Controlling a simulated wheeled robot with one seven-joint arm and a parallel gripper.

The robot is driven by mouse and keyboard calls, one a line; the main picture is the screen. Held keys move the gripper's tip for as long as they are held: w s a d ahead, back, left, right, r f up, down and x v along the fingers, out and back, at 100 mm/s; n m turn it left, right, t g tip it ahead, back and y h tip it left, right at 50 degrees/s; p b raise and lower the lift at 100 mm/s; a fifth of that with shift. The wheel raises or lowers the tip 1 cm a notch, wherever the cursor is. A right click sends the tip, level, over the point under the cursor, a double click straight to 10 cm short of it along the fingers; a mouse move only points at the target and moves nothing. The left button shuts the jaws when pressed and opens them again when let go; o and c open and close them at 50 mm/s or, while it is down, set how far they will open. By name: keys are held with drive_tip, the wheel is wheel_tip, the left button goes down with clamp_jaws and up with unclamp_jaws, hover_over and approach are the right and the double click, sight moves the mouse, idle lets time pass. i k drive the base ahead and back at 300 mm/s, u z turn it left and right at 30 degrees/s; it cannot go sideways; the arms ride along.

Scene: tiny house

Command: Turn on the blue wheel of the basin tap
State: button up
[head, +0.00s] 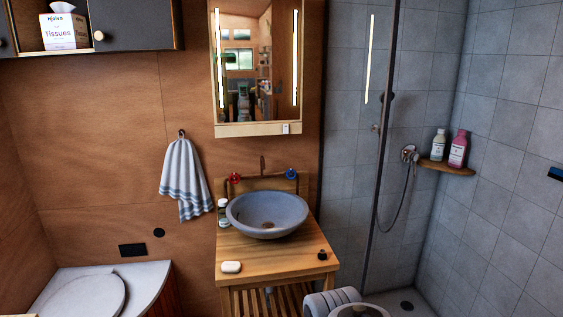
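The blue wheel (291,174) of the basin tap is on the right, on the wooden board behind the grey round basin (245,222). A red wheel (234,178) is on the left of the same tap. The thin dark spout (262,165) rises between the two wheels. The basin stands on a wooden washstand (290,260). Nothing covers the blue wheel in the head view. I cannot make out how far either wheel is turned, and I see no water running. My gripper is not in view.
A bottle (223,212) stands left of the basin; soap (231,267) and a small black object (322,255) lie in front. A mirror cabinet (257,75) hangs above. A shower glass edge (384,130) rises at right. A towel (183,180) hangs at left.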

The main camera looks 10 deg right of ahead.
sight(294, 171)
drive_tip(key=i, duration=1.05)
drive_tip(key=u, duration=1.45)
drive_tip(key=i, duration=0.5)
